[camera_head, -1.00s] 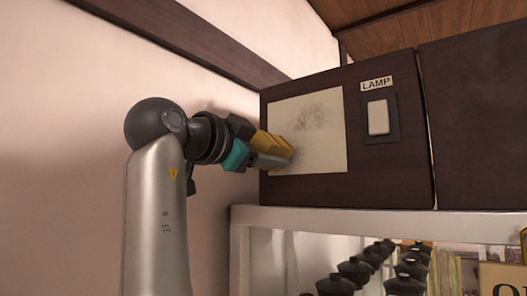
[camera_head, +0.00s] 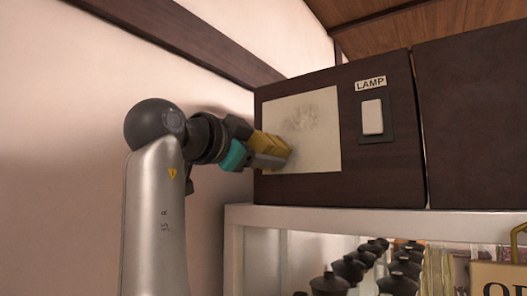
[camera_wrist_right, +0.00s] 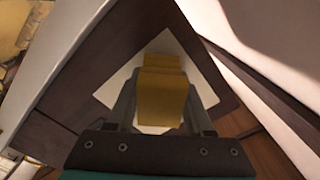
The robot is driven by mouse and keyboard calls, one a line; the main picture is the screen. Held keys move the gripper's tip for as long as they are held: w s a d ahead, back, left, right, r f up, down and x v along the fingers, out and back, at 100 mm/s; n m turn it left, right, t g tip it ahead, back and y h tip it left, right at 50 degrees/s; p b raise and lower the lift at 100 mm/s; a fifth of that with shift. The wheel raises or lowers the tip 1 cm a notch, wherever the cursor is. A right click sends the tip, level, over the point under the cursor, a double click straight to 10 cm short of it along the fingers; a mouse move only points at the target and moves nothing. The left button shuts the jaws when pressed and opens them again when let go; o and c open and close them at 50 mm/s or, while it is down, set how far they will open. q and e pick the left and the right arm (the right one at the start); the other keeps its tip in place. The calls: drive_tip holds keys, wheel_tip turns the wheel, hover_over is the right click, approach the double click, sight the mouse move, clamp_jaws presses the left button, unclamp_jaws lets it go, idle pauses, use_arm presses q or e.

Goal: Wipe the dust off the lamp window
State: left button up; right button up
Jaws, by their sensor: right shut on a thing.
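The lamp window (camera_head: 325,152) is a cream square panel in the dark wooden cabinet front, left of the LAMP label. A grey dust smudge (camera_head: 303,118) shows on its upper middle part. My right gripper (camera_head: 268,159) is shut on a yellow block, likely a sponge (camera_head: 266,143), at the window's lower left. Whether the block touches the panel is hard to tell. In the right wrist view the yellow block (camera_wrist_right: 162,90) sits between the fingers in front of the pale window (camera_wrist_right: 203,92). My left gripper is not in view.
A white switch (camera_head: 372,117) is right of the window, under the LAMP label (camera_head: 370,84). A white shelf (camera_head: 330,217) with several dark lidded pots (camera_head: 328,284) is below the cabinet (camera_head: 400,180). A plain wall (camera_head: 60,150) is close on the left.

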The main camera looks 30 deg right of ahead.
drive_tip(key=shift+w+d, duration=0.25)
drive_tip(key=shift+d, duration=0.4)
